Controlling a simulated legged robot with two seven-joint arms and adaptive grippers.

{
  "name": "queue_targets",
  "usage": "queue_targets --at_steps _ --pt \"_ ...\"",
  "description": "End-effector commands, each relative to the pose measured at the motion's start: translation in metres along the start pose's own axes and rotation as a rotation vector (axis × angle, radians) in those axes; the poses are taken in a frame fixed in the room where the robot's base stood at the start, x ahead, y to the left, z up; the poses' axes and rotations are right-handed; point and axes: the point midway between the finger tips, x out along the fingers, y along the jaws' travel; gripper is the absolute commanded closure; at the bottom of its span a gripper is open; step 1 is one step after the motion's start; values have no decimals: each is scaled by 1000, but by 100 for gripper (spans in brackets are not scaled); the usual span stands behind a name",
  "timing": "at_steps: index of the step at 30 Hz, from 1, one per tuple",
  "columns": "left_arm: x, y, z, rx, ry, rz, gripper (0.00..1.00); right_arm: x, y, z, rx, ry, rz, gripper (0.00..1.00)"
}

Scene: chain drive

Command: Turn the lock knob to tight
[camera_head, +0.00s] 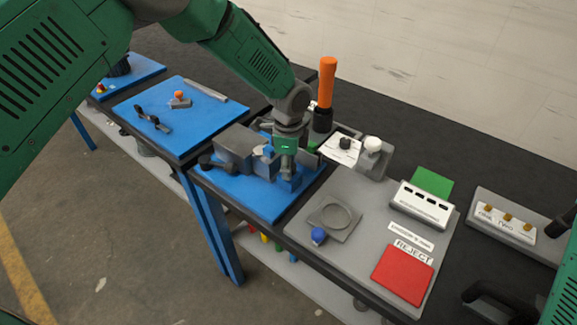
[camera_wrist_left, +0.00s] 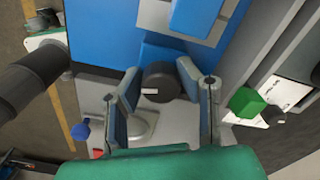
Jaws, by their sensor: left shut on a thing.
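In the left wrist view a dark round knob (camera_wrist_left: 160,82) with a small white mark on it sits between the two fingers of my left gripper (camera_wrist_left: 163,92). I take it for the lock knob. The gripper is shut on it, with a finger on either side. In the head view my left gripper (camera_head: 287,166) points down over the blue block (camera_head: 290,184) at the right side of the blue plate; the knob is hidden there behind the fingers. I cannot read any tight marking. Dark parts of my right arm (camera_head: 560,290) show at the lower right.
A grey vise-like block (camera_head: 235,146) and a black handle (camera_head: 207,163) stand left of the gripper. An orange-handled tool (camera_head: 326,82) stands upright behind it. A grey board with a round recess (camera_head: 335,217), blue knob (camera_head: 319,236) and red pad (camera_head: 402,274) lies right.

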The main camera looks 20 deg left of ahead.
Motion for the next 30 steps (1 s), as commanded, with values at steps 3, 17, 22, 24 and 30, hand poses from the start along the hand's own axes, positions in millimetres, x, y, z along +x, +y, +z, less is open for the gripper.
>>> queue_targets --at_steps 3,17,22,24,30 --pt "-5 -6 -2 72 8 -17 98 0 0 0 0 0 0 57" --pt "-5 -6 -2 221 6 -17 98 0 0 0 0 0 0 57" --pt "-5 -6 -2 228 6 -17 98 0 0 0 0 0 0 57" --pt "-5 -6 -2 228 5 -17 98 0 0 0 0 0 0 57" --pt "-5 -6 -2 228 5 -17 66 0 0 0 0 0 0 57"
